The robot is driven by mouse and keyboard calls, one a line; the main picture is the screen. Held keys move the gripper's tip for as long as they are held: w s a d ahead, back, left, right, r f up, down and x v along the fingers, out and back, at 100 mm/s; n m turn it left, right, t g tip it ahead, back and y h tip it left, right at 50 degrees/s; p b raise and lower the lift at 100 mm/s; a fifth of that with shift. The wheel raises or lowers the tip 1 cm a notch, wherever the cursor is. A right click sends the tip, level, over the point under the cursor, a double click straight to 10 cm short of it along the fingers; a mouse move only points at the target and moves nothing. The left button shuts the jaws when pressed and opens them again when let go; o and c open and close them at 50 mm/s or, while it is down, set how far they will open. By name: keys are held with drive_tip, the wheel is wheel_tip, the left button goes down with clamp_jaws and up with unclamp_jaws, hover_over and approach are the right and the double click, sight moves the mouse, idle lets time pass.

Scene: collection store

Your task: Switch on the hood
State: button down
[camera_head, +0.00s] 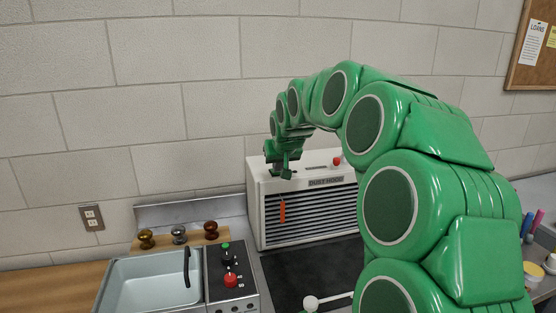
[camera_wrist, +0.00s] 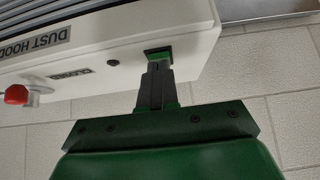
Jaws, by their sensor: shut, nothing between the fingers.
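The hood is a white box labelled "DUST HOOD" (camera_head: 253,205) with a louvred grille, standing against the wall. It fills the upper left of the wrist view (camera_wrist: 120,22). My gripper (camera_head: 287,173) is shut and empty at the left end of the hood's top. In the wrist view its fingertips (camera_wrist: 157,68) meet a small green switch in a dark frame (camera_wrist: 157,52). The fingers partly cover the switch, so I cannot tell its position or whether they press it. A red knob (camera_head: 337,161) sits farther right on the top, also in the wrist view (camera_wrist: 16,95).
An orange tag (camera_head: 282,211) hangs on the grille. Left of the hood are a pale basin (camera_head: 150,283), a control box with red and black knobs (camera_head: 230,281) and several small stamps (camera_head: 179,234). A dark mat (camera_head: 300,270) lies in front.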

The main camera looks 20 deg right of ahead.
idle(0.3)
drive_tip(key=shift+s+f, duration=0.1)
drive_tip(key=shift+f, duration=0.25)
drive_tip(key=shift+r, duration=0.15)
drive_tip(key=shift+r, duration=0.65)
drive_tip(key=shift+r, duration=0.15)
drive_tip(key=r, duration=0.4)
drive_tip(key=shift+s, duration=0.25)
drive_tip(key=s+r, duration=0.5)
drive_tip(key=s, duration=0.3)
drive_tip(key=shift+r, duration=0.4)
